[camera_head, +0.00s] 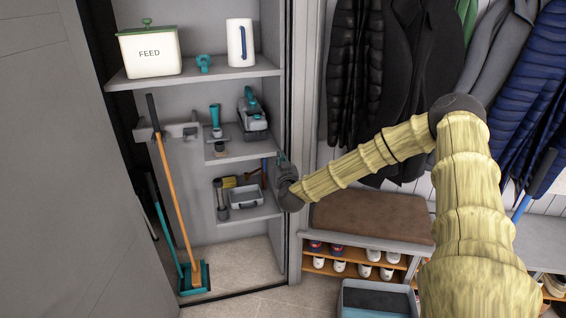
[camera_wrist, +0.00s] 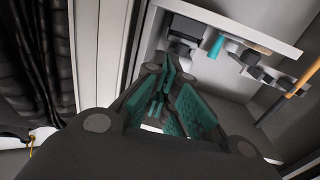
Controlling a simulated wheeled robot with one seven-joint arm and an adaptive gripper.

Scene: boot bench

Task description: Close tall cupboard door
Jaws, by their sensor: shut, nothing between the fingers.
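The tall cupboard (camera_head: 285,60) stands open in the head view, its shelves and floor exposed. Its grey door (camera_head: 70,170) is the large panel filling the left side, swung outward. My gripper (camera_head: 283,158) is at the right side of the cupboard opening, in front of the shelves and far from the door. In the wrist view my gripper (camera_wrist: 166,98) has its teal-padded fingers together with nothing held, pointing toward the cupboard's interior. The door is not clearly seen in the wrist view.
A broom (camera_head: 170,190) leans inside the cupboard at the left. Coats (camera_head: 390,80) hang at right above a shoe bench (camera_head: 370,215). A grey bin (camera_head: 378,300) stands on the floor.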

